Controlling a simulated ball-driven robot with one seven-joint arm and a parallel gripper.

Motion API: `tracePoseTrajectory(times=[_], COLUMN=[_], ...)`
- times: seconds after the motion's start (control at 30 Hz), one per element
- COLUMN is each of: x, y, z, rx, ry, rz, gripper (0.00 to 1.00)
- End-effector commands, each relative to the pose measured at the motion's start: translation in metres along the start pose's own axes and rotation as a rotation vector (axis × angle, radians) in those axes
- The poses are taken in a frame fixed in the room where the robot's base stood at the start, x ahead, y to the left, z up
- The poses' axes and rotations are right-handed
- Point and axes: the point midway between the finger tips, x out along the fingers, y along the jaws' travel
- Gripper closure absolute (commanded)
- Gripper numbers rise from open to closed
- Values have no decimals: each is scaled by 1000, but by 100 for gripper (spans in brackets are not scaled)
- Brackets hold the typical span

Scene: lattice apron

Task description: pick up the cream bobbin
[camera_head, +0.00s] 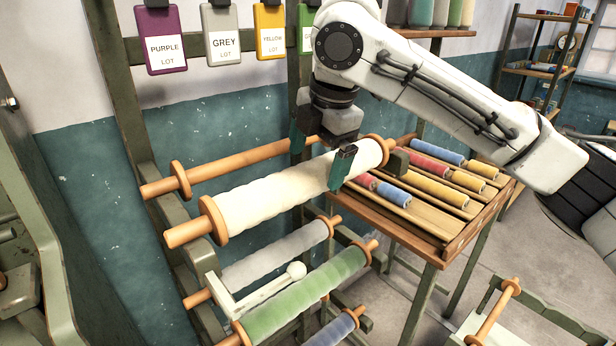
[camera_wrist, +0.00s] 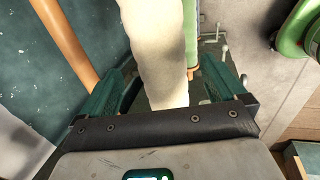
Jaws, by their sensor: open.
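The cream bobbin (camera_head: 275,190) is a long wooden-flanged spool wound with cream yarn, lying slanted on the rack in the head view. My gripper (camera_head: 318,167) is over its right part, open, with one dark green finger on the near side and the other on the far side. In the wrist view the cream bobbin (camera_wrist: 158,50) runs up between the two open fingers (camera_wrist: 167,75), with gaps on both sides. Whether a finger touches it, I cannot tell. Its lower end is hidden behind the gripper body in that view.
Below are a grey bobbin (camera_head: 275,257), a green bobbin (camera_head: 305,292) and a blue bobbin (camera_head: 332,330). A bare wooden rod (camera_head: 235,163) lies behind. A slatted table (camera_head: 432,222) with small spools is at right.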

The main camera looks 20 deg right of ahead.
Motion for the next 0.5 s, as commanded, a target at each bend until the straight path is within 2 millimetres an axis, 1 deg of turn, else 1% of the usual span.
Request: tracePoseTrajectory(times=[0.2, 0.3, 0.5], x=[30, 41, 47], y=[-1, -1, -1], z=[-2, -2, -2], rx=[1, 1, 1], ry=[1, 1, 1], rz=[-3, -1, 1], gripper=[3, 3, 3])
